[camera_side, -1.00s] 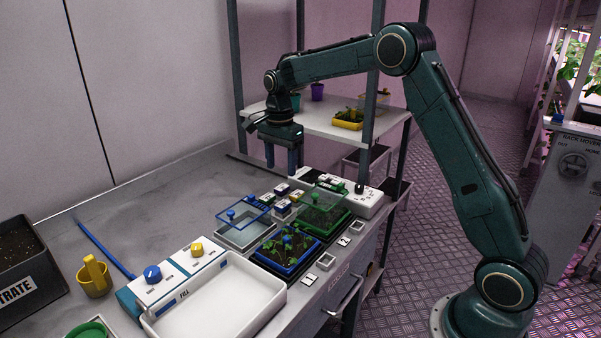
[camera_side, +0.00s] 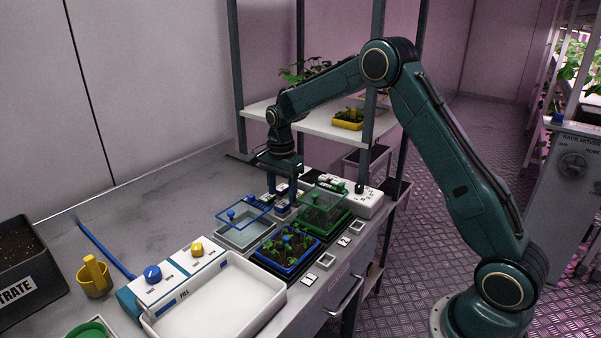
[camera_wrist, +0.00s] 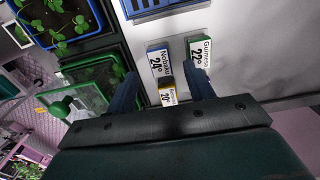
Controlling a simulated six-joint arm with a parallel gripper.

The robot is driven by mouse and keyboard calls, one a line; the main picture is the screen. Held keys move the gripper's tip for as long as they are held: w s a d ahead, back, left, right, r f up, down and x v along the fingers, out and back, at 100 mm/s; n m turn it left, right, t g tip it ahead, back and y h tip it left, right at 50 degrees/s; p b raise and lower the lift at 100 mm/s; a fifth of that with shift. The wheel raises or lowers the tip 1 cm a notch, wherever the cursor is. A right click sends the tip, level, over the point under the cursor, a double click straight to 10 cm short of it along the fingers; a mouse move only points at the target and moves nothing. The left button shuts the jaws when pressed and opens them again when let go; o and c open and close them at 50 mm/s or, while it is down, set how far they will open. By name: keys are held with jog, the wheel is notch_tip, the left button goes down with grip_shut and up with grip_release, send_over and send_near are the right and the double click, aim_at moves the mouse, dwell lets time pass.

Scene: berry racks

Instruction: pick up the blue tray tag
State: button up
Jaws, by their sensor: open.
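The blue tray tag (camera_wrist: 160,63), blue-edged with a white face reading 24°, lies on the light bench in the wrist view. My gripper (camera_wrist: 163,76) is open, its two fingers on either side of the blue tag in that view, apart from it. A yellow tag (camera_wrist: 168,94) lies just below it, and a green tag (camera_wrist: 200,52) to its right, by the right finger. In the side view my gripper (camera_side: 282,198) is low over the tag group, fingers pointing down. The fingers partly hide the tags there, and the exact height gap cannot be told.
A clear lid with blue rim (camera_side: 243,212) is left of the gripper and a green-rimmed tray (camera_side: 325,222) to the right. A blue seedling tray (camera_side: 287,251) stands in front. A white control box (camera_side: 365,203) and shelf post are behind right.

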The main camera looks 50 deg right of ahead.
aim_at(283, 204)
jog(key=shift+f, duration=1.7)
jog(key=c, duration=1)
